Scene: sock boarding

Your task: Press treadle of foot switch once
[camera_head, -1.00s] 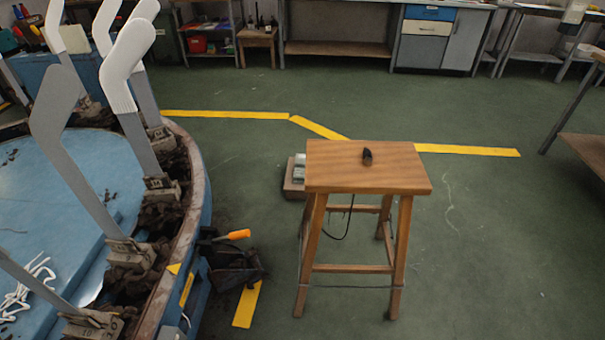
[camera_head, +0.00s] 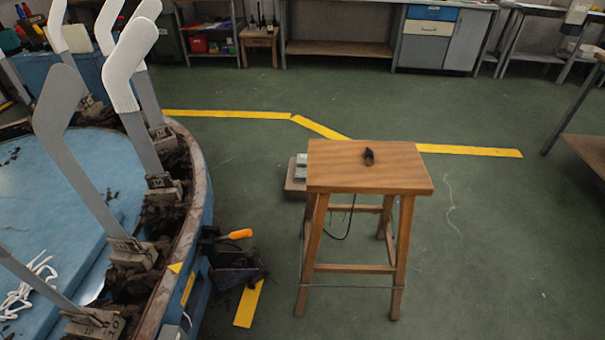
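No thing in view is clearly a foot switch. A low brown block with pale grey parts on top (camera_head: 297,174) sits on the floor behind the left side of a wooden stool, which partly hides it; it may be the foot switch, but its treadle is too small to make out. A small dark object (camera_head: 369,156) lies on the stool's seat (camera_head: 340,176). A thin black cable (camera_head: 350,222) hangs below the seat and curves toward the floor. My gripper is not in view.
A round blue machine (camera_head: 60,195) with upright grey and white sock-shaped boards (camera_head: 75,150) fills the left. A dark item with an orange handle (camera_head: 236,234) stands beside its rim. Benches line the back wall. Green floor (camera_head: 490,250) right of the stool is clear.

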